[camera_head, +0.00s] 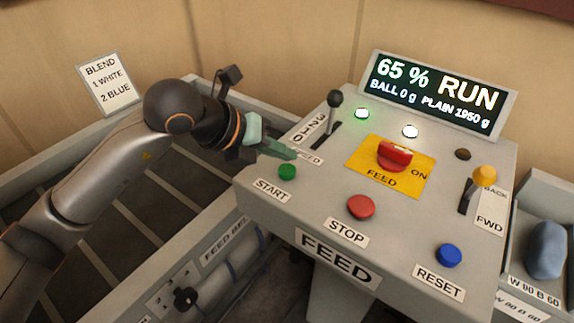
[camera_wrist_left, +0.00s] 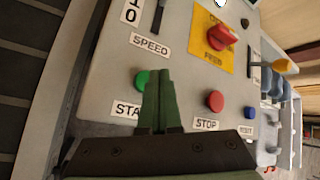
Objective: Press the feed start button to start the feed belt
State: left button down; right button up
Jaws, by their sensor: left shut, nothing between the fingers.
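The green feed start button (camera_head: 287,172) sits above the START label at the left front of the grey control panel (camera_head: 320,200). My left gripper (camera_head: 292,154) is shut and empty, with its green fingertips just behind and above the button in the head view. In the left wrist view the closed fingers (camera_wrist_left: 160,100) partly cover the START label, and the green button (camera_wrist_left: 142,79) shows beside the tips. I cannot tell whether the tips touch it. The display (camera_head: 437,90) reads 65 % RUN, BALL 0 g, PLAIN 1950 g. My right gripper is not in view.
The red STOP button (camera_head: 361,207), blue RESET button (camera_head: 448,255), red FEED knob (camera_head: 394,156), speed lever (camera_head: 334,100) and orange-topped BACK/FWD lever (camera_head: 484,177) share the panel. The feed belt (camera_head: 130,215) lies left. A bin with a blue-grey item (camera_head: 546,250) stands right.

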aim_at(283, 173)
pick_arm(q)
notch_tip(283, 173, up, 4)
jog(key=shift+r+p, duration=0.15)
jog(key=shift+p, duration=0.95)
